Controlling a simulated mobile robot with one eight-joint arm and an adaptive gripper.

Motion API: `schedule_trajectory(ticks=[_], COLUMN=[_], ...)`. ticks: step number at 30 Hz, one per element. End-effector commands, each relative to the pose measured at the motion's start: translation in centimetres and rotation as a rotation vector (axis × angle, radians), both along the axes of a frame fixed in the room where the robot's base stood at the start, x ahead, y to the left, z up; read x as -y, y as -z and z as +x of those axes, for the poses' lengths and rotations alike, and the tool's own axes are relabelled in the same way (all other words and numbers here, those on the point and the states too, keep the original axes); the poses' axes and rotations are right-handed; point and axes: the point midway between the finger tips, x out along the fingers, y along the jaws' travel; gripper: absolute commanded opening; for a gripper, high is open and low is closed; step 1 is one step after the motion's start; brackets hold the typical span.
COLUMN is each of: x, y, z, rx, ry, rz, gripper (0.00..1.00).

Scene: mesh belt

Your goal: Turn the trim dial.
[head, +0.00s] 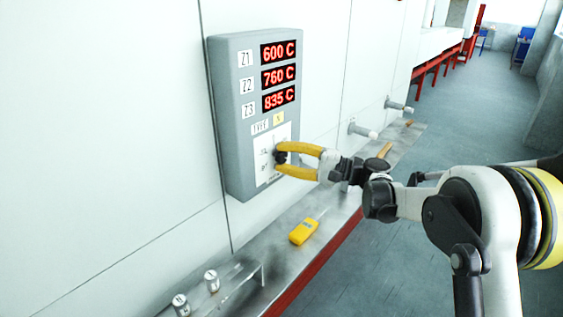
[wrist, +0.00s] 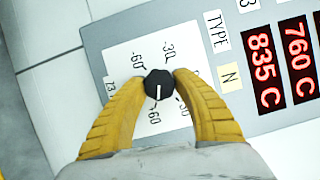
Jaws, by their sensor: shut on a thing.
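The trim dial is a small black knob (wrist: 158,84) with a white pointer line, set on a white scale plate (wrist: 122,52) with marks including -60, -30 and 60. In the wrist view the pointer line runs toward the bottom of the picture. In the head view the dial (head: 280,156) sits low on the grey control panel (head: 226,100). My gripper (head: 282,159) has yellow fingers shut on the dial, one on each side; it also shows in the wrist view (wrist: 159,90). The fingers hide part of the scale.
The panel's red displays (head: 278,75) read 600 C, 760 C and 835 C. A steel ledge (head: 335,205) runs below, with a yellow handheld device (head: 304,231) on it. Two metal cylinders (head: 211,280) stand at lower left. Two pegs (head: 362,131) stick out from the wall at right.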

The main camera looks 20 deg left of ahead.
Motion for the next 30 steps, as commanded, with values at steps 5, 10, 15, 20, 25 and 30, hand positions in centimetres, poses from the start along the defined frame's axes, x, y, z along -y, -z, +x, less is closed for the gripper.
schedule_trajectory(ticks=[5, 10, 15, 20, 25, 30], x=[0.01, 0.01, 0.01, 0.0, 0.0, 0.01], y=[0.17, 0.1, 0.07, 0.03, 0.02, 0.02], z=[0.05, 0.05, 0.04, 0.04, 0.04, 0.04], rx=[-0.095, -0.153, -0.182, -0.19, -0.19, -0.189], ry=[0.002, 0.002, 0.002, 0.002, 0.002, 0.002], rz=[0.04, 0.064, 0.075, 0.079, 0.079, 0.079], gripper=[0.05, 0.05, 0.05, 0.04, 0.04, 0.5])
